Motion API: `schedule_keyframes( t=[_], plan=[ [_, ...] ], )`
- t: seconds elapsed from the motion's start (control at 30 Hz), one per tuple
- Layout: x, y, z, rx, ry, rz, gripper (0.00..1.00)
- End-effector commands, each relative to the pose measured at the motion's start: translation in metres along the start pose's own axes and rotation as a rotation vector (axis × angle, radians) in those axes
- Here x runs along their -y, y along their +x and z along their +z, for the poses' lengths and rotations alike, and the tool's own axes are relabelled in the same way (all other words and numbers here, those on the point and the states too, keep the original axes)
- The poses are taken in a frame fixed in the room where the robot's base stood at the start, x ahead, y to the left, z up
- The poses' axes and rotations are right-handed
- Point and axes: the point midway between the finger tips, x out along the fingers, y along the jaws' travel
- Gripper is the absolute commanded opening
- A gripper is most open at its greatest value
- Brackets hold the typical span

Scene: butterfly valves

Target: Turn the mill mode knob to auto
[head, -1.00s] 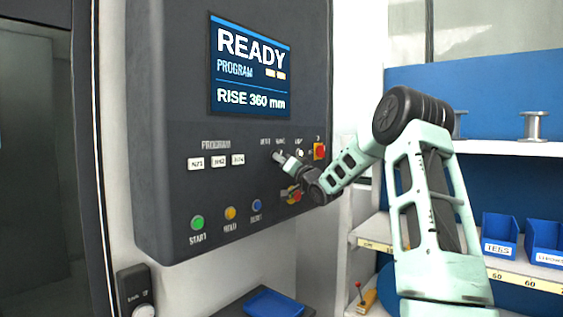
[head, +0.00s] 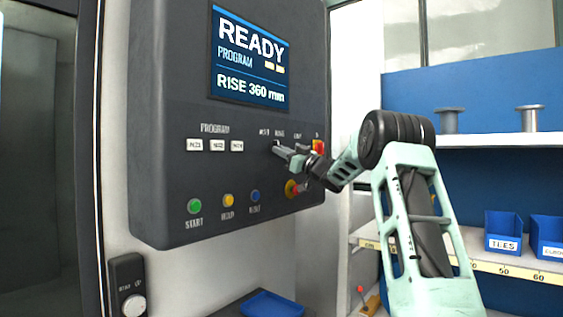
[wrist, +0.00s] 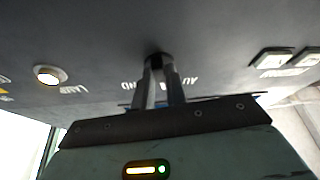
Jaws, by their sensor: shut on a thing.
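The mode knob (wrist: 157,60) is a small black knob on the dark control panel (head: 160,90). In the wrist view, upside-down lettering reading "AU" stands to its right and "ND" to its left. My gripper (wrist: 159,66) has its two fingers closed on the knob. The fingers hide much of it, and I cannot tell which way it points. In the head view my gripper (head: 278,149) reaches the panel from the right, just below the small labels.
A screen (head: 250,55) reads READY. White program buttons (head: 215,145) lie left of my gripper, and green (head: 194,206), yellow (head: 228,200) and blue (head: 255,196) buttons below. Shelves (head: 470,140) stand right.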

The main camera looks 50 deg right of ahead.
Motion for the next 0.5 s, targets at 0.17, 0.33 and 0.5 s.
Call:
schedule_keyframes(
  t=[0.17,0.33,0.5],
  plan=[
    [-0.0015,-0.0006,0.0023,0.0,-0.127,-0.053,0.0],
    [-0.0026,-0.0001,0.0009,0.0,-0.218,-0.091,0.0],
    [-0.0038,-0.0001,0.0006,0.001,-0.276,-0.115,0.0]
  ],
)
